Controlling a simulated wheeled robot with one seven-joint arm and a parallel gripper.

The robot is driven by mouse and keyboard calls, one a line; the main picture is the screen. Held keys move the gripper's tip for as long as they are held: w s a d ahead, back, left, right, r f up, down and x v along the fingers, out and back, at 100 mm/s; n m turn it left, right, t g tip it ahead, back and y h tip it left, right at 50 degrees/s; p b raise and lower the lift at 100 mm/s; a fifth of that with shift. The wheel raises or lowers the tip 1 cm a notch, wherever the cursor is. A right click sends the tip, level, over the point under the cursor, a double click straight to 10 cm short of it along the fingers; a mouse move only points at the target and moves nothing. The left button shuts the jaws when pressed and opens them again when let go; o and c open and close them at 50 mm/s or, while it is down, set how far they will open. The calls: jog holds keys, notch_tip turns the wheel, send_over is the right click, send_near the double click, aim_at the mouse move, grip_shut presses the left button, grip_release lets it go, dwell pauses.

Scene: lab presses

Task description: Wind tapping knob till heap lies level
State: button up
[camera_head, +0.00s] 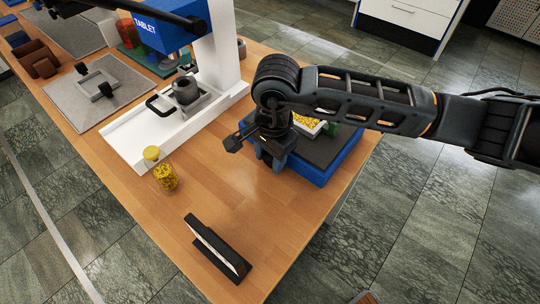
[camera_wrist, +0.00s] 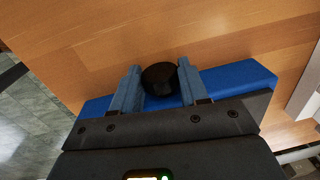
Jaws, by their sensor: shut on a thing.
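The tapping device is a blue base (camera_head: 298,170) with a dark top (camera_head: 338,143), at the right edge of the bench. On it a yellow heap (camera_head: 306,126) lies in a pale container, partly covered by my arm; whether it is level cannot be told. The round black knob (camera_wrist: 160,79) is on the device's side in the wrist view. My gripper (camera_wrist: 158,68) is shut on the knob, one blue-grey finger on each side. In the head view my gripper (camera_head: 270,158) is at the device's near-left side and hides the knob.
A jar of yellow pieces (camera_head: 165,177) stands left of the device on the wooden bench (camera_head: 215,165). A tilted black-framed stand (camera_head: 217,246) is near the front edge. The white press with a blue "TABLET" head (camera_head: 160,27) stands behind. Bench between jar and device is clear.

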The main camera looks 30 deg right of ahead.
jog(key=shift+s+d+f+t+y+b, duration=0.15)
jog(key=shift+t+b, duration=0.35)
jog(key=shift+b, duration=0.9)
jog(key=shift+f+t+y+b, duration=0.2)
jog(key=shift+t+b, duration=0.3)
jog(key=shift+b, duration=0.9)
jog(key=t+b, duration=0.1)
jog(key=b, duration=0.2)
jog(key=b, duration=0.3)
jog(key=shift+s+t+y, duration=0.1)
jog(key=shift+t+y, duration=0.15)
jog(key=shift+t, duration=0.15)
jog(key=shift+s+r+t+b, duration=0.1)
jog(key=shift+r+t+b, duration=0.2)
jog(key=shift+b, duration=0.6)
jog(key=o, duration=1)
jog(key=shift+f, duration=0.1)
jog(key=shift+o, duration=0.2)
jog(key=shift+s, duration=0.1)
jog(key=shift+p, duration=0.65)
